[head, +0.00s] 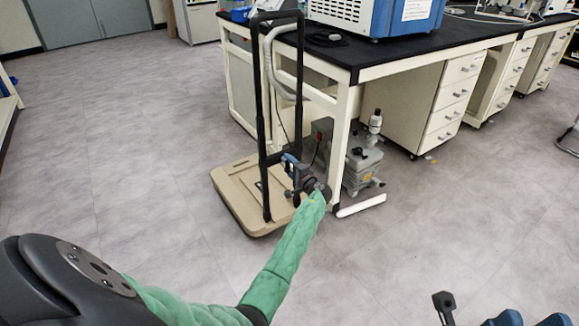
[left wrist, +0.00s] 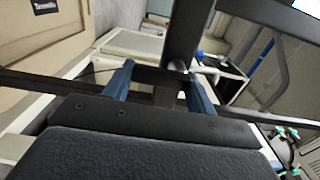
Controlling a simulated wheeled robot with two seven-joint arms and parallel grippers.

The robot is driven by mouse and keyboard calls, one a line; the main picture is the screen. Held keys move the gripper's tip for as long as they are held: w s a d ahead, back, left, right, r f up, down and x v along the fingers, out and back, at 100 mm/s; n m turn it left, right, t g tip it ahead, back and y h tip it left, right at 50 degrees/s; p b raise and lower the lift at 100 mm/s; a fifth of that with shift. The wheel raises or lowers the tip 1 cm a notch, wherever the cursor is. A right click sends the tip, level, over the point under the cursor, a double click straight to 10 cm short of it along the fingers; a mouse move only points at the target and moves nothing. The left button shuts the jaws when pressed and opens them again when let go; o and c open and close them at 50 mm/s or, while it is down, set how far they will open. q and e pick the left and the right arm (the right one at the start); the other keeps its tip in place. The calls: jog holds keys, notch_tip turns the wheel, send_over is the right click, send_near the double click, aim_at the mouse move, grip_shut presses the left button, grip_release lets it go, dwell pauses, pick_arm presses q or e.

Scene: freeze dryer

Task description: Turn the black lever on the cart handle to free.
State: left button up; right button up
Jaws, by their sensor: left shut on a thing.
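The cart has a beige platform (head: 236,208) and a tall black handle (head: 262,110) standing upright on it. My left gripper (head: 291,163) is low at the handle's right post, above the platform. In the left wrist view its two blue fingers (left wrist: 160,88) stand apart, with a dark piece between them that appears to be the black lever (left wrist: 155,76). The handle's bars (left wrist: 186,35) cross just beyond the fingertips. The lever's exact angle is hidden. Blue parts at the bottom right edge of the head view appear to be my right gripper (head: 530,320), mostly cut off.
A lab bench with a black top (head: 400,45) stands behind and right of the cart, carrying a blue and white machine (head: 375,15). A grey pump (head: 362,165) sits on the floor under it, close to my left gripper. The floor left of the cart is clear.

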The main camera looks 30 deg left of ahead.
pick_arm(q)
jog(key=o, duration=1)
jog(key=shift+d, duration=0.1)
jog(key=p+v, duration=0.1)
jog(key=v, duration=0.6)
jog(key=shift+s+d, duration=0.1)
jog(key=shift+d, duration=0.25)
